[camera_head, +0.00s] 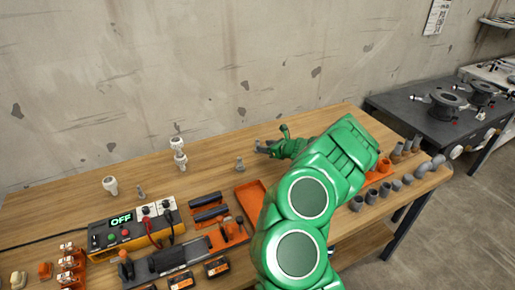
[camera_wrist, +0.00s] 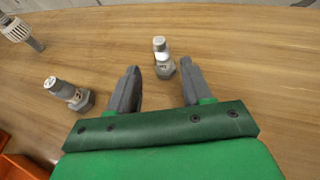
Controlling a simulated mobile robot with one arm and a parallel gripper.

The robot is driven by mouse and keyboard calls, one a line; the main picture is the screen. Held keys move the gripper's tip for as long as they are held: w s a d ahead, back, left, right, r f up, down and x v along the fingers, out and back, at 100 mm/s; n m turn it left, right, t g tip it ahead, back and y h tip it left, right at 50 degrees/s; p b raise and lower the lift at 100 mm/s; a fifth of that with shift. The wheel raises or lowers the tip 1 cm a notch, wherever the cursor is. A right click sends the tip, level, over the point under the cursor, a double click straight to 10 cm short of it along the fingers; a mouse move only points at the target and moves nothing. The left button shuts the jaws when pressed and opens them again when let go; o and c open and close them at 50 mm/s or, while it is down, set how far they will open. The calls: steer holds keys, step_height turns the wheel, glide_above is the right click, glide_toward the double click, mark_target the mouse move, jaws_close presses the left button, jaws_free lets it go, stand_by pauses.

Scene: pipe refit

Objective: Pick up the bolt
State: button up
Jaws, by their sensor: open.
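A silver-grey bolt (camera_wrist: 162,58) stands on the wooden table in the wrist view, just ahead of and between my fingertips, with no visible contact. A second similar bolt (camera_wrist: 68,93) with a dark, wide base is to the left of my left finger. My gripper (camera_wrist: 160,72) is open and empty, its two dark fingers apart on either side of the nearer bolt's line. In the head view my gripper (camera_head: 272,143) is low over the table's back part. A small grey bolt (camera_head: 240,163) stands to its left there. I cannot tell which wrist-view bolt it is.
White fittings (camera_head: 180,160) stand farther left on the table. An orange tray (camera_head: 250,197) and a control box reading OFF (camera_head: 137,226) are at the front. Several grey pipe pieces (camera_head: 371,196) line the right side. The table's back edge is near the wall.

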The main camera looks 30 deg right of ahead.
steer(key=shift+x, duration=1)
steer(key=shift+w+r+x, duration=0.1)
steer(key=shift+r+x, duration=0.05)
steer(key=shift+x, duration=0.75)
steer(key=shift+w+r+x, duration=0.1)
steer(key=shift+r+x, duration=0.05)
steer(key=shift+x, duration=0.8)
steer(key=shift+w+r+x, duration=0.1)
steer(key=shift+r+x, duration=0.05)
steer(key=shift+x, duration=0.75)
steer(key=shift+d, duration=0.15)
jaws_close()
